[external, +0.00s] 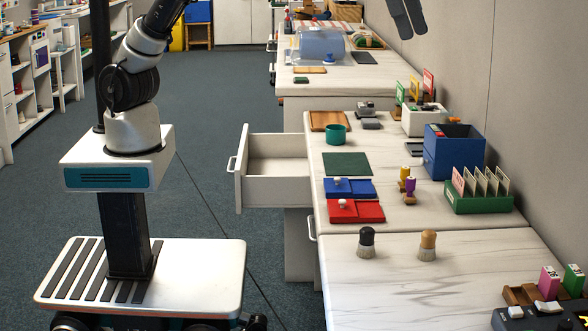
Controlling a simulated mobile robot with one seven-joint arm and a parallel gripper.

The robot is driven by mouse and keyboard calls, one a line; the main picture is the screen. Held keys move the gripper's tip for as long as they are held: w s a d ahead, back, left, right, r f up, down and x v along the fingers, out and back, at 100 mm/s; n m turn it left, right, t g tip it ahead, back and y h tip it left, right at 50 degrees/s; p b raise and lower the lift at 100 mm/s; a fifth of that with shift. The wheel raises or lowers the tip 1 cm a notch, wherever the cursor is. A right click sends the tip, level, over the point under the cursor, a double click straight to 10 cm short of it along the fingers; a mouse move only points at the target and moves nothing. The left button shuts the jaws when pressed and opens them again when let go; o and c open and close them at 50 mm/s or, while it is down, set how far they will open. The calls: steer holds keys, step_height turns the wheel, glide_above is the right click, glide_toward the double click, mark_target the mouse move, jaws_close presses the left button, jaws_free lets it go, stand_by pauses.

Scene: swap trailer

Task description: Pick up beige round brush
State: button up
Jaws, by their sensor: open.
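The beige round brush (428,244) stands upright on the near white marbled worktop, with a beige knob on top and pale bristles below. A similar brush with a black knob (367,243) stands upright to its left, apart from it. My gripper (413,35) shows only in part at the top edge of the external view, its dark fingers hanging down. It is open, well above the worktop and away from the brush.
Purple and yellow stamps (409,188), a green card holder (480,199) and a blue bin (452,152) stand farther back. An open drawer (272,180) juts left. A dark tray (545,310) sits near right.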

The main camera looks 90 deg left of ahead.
glide_toward(427, 231)
steer(key=b+x, duration=0.1)
steer(key=x, duration=0.1)
steer(key=b+x, duration=0.1)
steer(key=x, duration=0.2)
steer(key=shift+s+a+f, duration=0.15)
steer(key=shift+s+f, duration=0.05)
steer(key=shift+d+b+x, duration=0.15)
steer(key=shift+b+x, duration=0.15)
steer(key=shift+x, duration=1.25)
steer(key=shift+d+b+x, duration=0.1)
steer(key=shift+b+x, duration=0.2)
steer(key=shift+x, duration=1.3)
steer(key=shift+w+r, duration=0.15)
steer(key=shift+w, duration=0.05)
steer(key=c, duration=1.1)
